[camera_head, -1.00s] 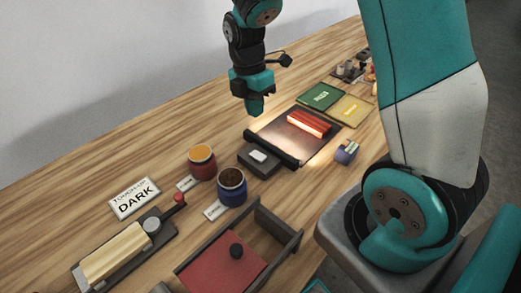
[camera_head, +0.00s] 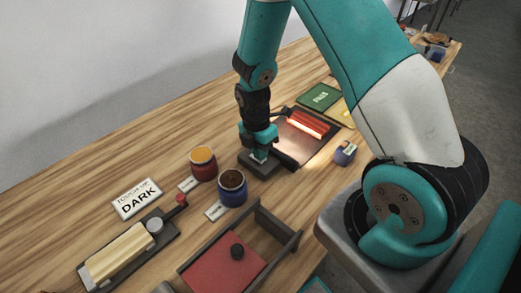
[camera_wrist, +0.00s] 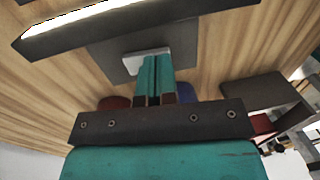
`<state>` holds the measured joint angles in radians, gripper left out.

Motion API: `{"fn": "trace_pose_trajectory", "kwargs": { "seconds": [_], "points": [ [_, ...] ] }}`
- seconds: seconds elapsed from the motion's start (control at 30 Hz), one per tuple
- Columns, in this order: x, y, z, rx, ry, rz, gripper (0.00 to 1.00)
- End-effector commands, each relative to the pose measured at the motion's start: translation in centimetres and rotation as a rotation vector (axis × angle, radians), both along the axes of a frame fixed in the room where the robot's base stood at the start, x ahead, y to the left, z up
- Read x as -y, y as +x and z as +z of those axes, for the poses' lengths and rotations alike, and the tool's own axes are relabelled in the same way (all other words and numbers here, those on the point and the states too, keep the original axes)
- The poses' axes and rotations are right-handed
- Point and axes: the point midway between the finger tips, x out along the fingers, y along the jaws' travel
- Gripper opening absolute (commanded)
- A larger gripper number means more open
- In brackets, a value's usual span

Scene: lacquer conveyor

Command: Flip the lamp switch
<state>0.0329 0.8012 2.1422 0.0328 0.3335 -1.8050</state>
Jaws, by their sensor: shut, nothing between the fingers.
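The lamp switch (camera_head: 262,170) is a dark box on the table with a pale rocker (camera_wrist: 140,62), which shows in the wrist view. My gripper (camera_head: 260,157) is shut and empty, pointing down at the switch. Its teal fingertips (camera_wrist: 157,62) overlap the rocker in the wrist view; I cannot tell whether they touch or press it. In the head view my gripper hides most of the rocker. The lamp is a dark bar beside the switch with a bright lit strip (camera_wrist: 70,17), and its light falls on the dark board (camera_head: 318,142).
Red (camera_head: 203,165) and blue (camera_head: 233,188) pots stand close to the left of the switch. A glowing red bar (camera_head: 308,124) lies on the board. A small blue block (camera_head: 345,152) sits right of it. A red-floored tray (camera_head: 215,272) is nearer. A "DARK" sign (camera_head: 137,198) lies left.

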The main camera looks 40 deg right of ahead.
Motion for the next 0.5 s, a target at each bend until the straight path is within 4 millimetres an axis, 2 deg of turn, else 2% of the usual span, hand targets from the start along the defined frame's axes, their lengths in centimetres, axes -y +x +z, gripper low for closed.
{"fn": "trace_pose_trajectory", "kwargs": {
  "seconds": [0.17,0.3,0.5],
  "points": [
    [0.0,0.0,0.0,0.0,0.0,0.0,0.0],
    [0.1,-0.5,-1.3,-0.004,0.0,0.0,0.0],
    [0.2,-1.2,-1.5,-0.01,0.0,0.0,0.0]
  ]
}}
